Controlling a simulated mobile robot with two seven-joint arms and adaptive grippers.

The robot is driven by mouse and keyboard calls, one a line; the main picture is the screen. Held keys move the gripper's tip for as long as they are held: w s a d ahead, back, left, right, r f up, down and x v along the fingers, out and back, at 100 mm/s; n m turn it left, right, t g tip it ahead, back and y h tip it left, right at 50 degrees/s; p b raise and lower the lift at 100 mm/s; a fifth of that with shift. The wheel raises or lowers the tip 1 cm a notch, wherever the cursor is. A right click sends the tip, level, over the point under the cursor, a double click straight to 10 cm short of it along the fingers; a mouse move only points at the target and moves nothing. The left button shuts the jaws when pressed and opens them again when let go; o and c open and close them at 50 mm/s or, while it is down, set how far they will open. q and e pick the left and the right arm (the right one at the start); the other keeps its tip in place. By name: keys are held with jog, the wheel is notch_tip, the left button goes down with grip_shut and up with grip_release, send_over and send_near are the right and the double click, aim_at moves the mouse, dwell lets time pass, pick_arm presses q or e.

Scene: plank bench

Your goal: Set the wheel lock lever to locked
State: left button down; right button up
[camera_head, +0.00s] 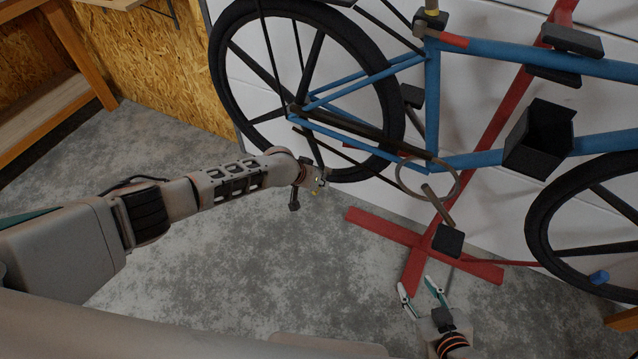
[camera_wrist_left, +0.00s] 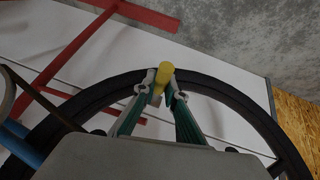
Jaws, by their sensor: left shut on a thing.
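The yellow grip of a lever (camera_wrist_left: 166,74), which I take for the wheel lock lever, is between the fingertips of my left gripper (camera_wrist_left: 162,86) in the left wrist view. The fingers are shut on it. In the head view my left gripper (camera_head: 317,182) is at the lower edge of the bike's rear wheel (camera_head: 393,125); only small yellow bits show there, and the rest of the lever is hidden. I cannot tell its setting. My right gripper (camera_head: 417,288) is open and empty, low in the head view below the red stand.
The blue bike (camera_head: 490,52) is on a red stand (camera_head: 385,228) before a white wall. A black box (camera_head: 540,136) is on its frame. A blue grip (camera_head: 599,277) is by the front wheel (camera_head: 545,225). A wooden bench (camera_head: 85,60) stands left. Grey floor lies clear between.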

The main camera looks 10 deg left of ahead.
pick_arm(q)
jog(key=shift+s, duration=0.1)
dwell(0.4)
jog(key=c, duration=2)
grip_release()
jog(key=shift+c, duration=0.2)
jog(key=shift+r, duration=0.1)
jog(key=v, duration=1.2)
